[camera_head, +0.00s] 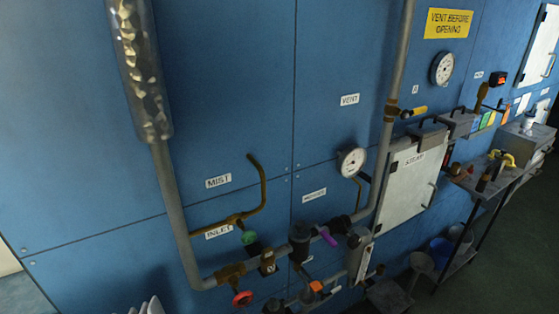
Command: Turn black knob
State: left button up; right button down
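Several dark fittings sit on the pipework low on the blue wall. A black round-topped fitting (299,234) stands on the pipe left of a purple lever (326,236). Another black knob-like part (341,225) is just right of that lever. A dark round part (273,305) shows at the bottom edge, partly cut off. I cannot tell which of these is the black knob.
A red knob (242,298), green knob (248,237) and orange handle (316,286) share the pipework. A white steam cabinet (405,185) is to the right, near a cluttered shelf (510,175). Pale upright shapes (150,306) show at the bottom left; I cannot tell what they are.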

aim_at(354, 241)
jog(key=i+l+u, duration=0.25)
jog(key=l, duration=0.4)
jog(key=i+l+u, duration=0.25)
jog(key=l, duration=0.45)
jog(key=l+u, duration=0.25)
jog(key=l, duration=0.5)
jog(key=l+u, duration=0.25)
jog(key=l, duration=0.5)
jog(key=i, duration=0.05)
